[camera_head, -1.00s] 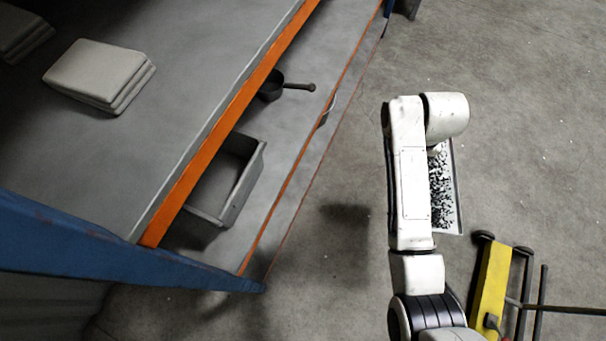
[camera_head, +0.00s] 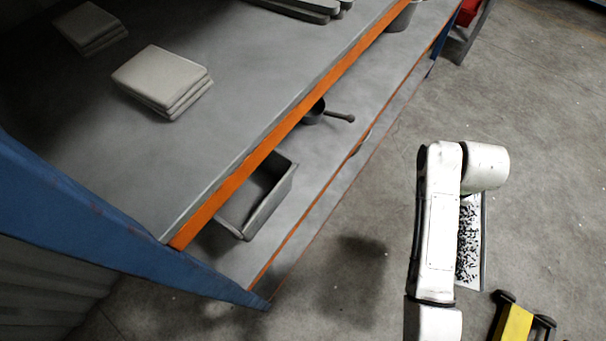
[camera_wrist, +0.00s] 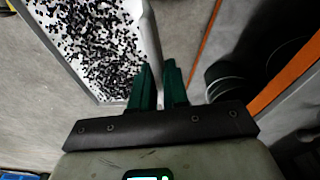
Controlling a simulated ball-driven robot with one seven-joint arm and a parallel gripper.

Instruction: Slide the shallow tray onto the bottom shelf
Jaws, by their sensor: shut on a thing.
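The shallow tray (camera_head: 484,240) is pale, with many small black pieces scattered in it. In the head view it hangs over the floor right of the rack, partly hidden behind my arm. The wrist view shows its rim (camera_wrist: 150,38) between my green fingers. My gripper (camera_wrist: 160,76) is shut on that rim; in the head view my arm hides it. The low shelf (camera_head: 335,155) of the rack lies left of the tray, below an orange beam, with open floor between them. Whether another level lies under it I cannot tell.
A grey bin (camera_head: 270,208) and a dark pan (camera_head: 316,113) with a handle stand on the low shelf. Pale stacked slabs (camera_head: 160,78) lie on the upper shelf. A blue upright (camera_head: 90,235) bounds the rack's near end. A yellow wheeled thing (camera_head: 514,325) stands at the lower right.

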